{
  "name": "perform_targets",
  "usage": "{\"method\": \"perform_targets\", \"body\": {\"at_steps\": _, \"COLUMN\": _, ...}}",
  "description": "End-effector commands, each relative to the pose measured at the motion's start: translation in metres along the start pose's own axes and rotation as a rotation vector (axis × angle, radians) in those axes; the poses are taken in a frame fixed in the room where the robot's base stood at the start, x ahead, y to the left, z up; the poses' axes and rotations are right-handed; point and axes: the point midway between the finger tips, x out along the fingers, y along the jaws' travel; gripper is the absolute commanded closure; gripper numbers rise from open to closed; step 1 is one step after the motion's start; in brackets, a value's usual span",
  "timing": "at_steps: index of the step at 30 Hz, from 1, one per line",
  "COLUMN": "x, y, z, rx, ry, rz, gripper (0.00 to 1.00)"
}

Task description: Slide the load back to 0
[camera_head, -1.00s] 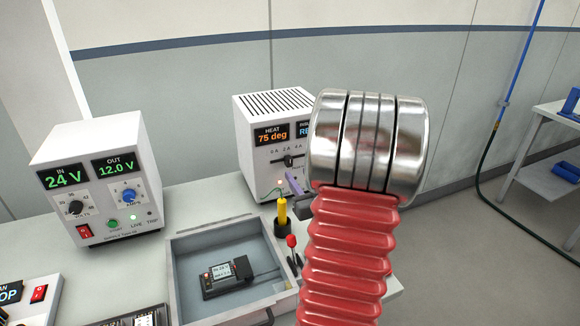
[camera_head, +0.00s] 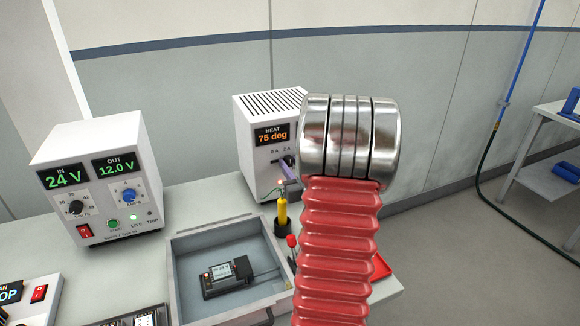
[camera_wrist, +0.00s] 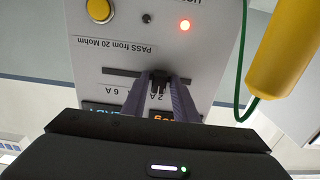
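The load slider is a small black knob (camera_wrist: 160,80) in a dark horizontal slot (camera_wrist: 122,72) on the front of the white HEAT box (camera_head: 262,175). The wrist view shows the panel upside down. There the knob stands near the 2 A mark, partway along the slot; the 0 mark cannot be made out. My gripper (camera_wrist: 161,88) has its two grey-purple fingers around the knob, one on either side; whether they press on it cannot be told. In the head view my arm covers the right part of the box.
A yellow probe (camera_head: 282,212) on a green wire stands below the box's front. A grey open tray (camera_head: 195,240) holding a meter (camera_head: 228,278) is in front. A 24 V supply (camera_head: 98,180) stands at left. A red-tipped stick (camera_head: 291,241) stands beside the tray.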

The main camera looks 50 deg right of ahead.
Motion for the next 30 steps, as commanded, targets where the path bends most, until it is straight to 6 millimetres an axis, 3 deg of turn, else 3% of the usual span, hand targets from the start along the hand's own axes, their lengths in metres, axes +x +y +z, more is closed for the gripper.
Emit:
{"method": "perform_targets", "body": {"at_steps": 11, "x": -0.0002, "y": -0.0001, "z": -0.0001, "rx": 0.0, "ry": 0.0, "rz": 0.0, "gripper": 1.0}}
{"method": "perform_targets", "body": {"at_steps": 30, "x": -0.003, "y": -0.0025, "z": -0.0001, "rx": 0.001, "ry": 0.0, "rz": 0.013, "gripper": 1.0}}
